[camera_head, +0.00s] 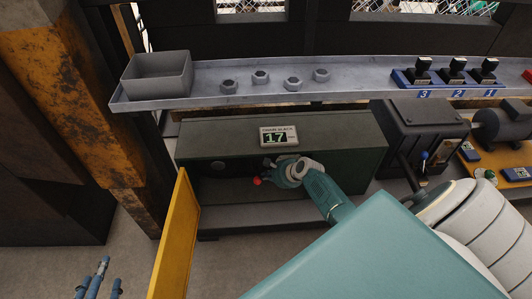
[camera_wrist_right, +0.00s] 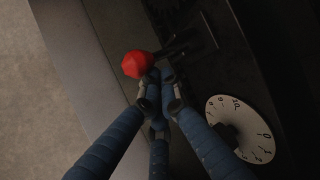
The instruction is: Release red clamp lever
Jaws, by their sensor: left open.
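The red clamp lever shows as a red knob (camera_head: 257,181) in the recess of the dark green box. In the right wrist view its faceted red knob (camera_wrist_right: 137,65) sits on a dark shaft running to the right. My right gripper (camera_head: 279,176) reaches into the recess beside the knob. In the wrist view the blue-sleeved fingers of my right gripper (camera_wrist_right: 160,82) come together just below and right of the knob. They look shut with nothing between them; whether they touch the lever I cannot tell. My left gripper (camera_head: 100,279) is open and empty at the bottom left.
A dial (camera_wrist_right: 240,128) lies right of the fingers. A display reading 17 (camera_head: 279,136) tops the green box (camera_head: 345,137). A yellow panel (camera_head: 175,240) stands at its left.

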